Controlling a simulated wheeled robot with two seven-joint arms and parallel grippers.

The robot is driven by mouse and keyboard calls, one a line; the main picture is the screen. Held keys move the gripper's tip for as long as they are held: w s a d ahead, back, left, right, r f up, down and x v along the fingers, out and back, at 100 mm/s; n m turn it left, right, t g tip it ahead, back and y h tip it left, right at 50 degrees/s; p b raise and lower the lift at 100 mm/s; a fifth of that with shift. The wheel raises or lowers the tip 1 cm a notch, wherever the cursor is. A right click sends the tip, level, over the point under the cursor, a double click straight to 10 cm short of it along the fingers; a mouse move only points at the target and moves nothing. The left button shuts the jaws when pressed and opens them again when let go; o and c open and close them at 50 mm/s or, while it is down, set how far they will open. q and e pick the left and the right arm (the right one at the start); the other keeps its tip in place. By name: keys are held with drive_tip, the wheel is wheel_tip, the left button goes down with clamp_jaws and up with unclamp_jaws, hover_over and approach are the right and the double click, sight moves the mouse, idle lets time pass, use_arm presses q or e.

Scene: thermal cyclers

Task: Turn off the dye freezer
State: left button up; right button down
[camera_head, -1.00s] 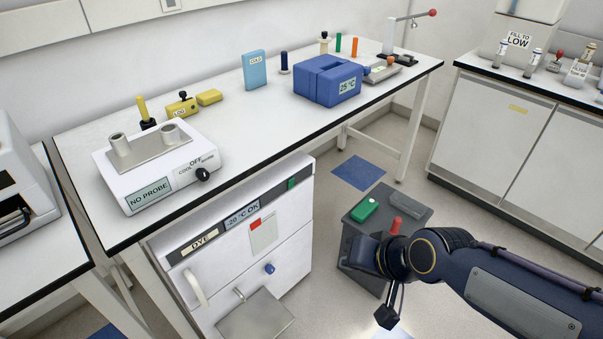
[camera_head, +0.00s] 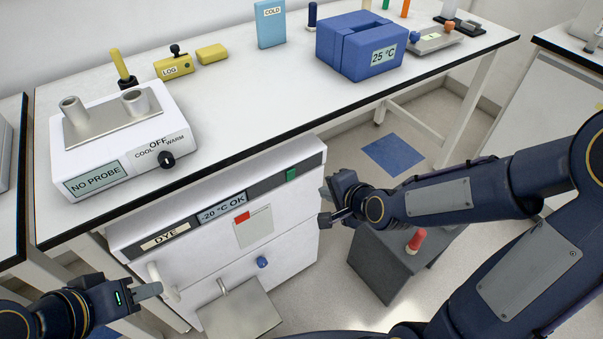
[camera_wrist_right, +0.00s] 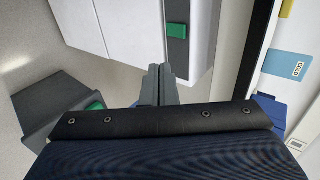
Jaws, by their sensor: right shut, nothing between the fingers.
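The dye freezer (camera_head: 275,225) is a white cabinet under the bench, with a DYE label (camera_head: 165,236) and a display (camera_head: 222,208) reading -20 °C OK. A green rocker switch (camera_head: 291,175) sits at the right end of its dark top strip; the switch also shows in the right wrist view (camera_wrist_right: 177,30). My right gripper (camera_head: 324,205) is shut and empty, just right of the freezer's front and below the switch level. In the right wrist view its fingertips (camera_wrist_right: 159,70) are below and left of the switch, apart from it. My left gripper (camera_head: 160,289) is near the freezer's white handle; its finger opening is unclear.
The bench top (camera_head: 250,90) overhangs the freezer. A grey pedestal (camera_head: 385,270) with a red knob (camera_head: 416,241) stands right of it. A white heater unit (camera_head: 125,140) and blue box (camera_head: 360,45) stand on the bench.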

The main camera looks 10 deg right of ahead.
approach(293, 173)
drive_tip(key=w+f, duration=0.1)
drive_tip(key=w+a+f, duration=0.1)
drive_tip(key=f, duration=0.1)
drive_tip(key=w+f, duration=0.1)
drive_tip(key=shift+w+a+f, duration=0.1)
drive_tip(key=shift+a+f, duration=0.05)
drive_tip(key=shift+f, duration=0.25)
drive_tip(key=shift+w+a+p, duration=0.15)
drive_tip(key=shift+w+p, duration=0.2)
drive_tip(key=shift+w, duration=0.2)
drive_tip(key=shift+w+a+b, duration=0.1)
drive_tip(key=shift+w+b, duration=0.15)
drive_tip(key=shift+b, duration=0.1)
drive_tip(key=shift+r, duration=0.2)
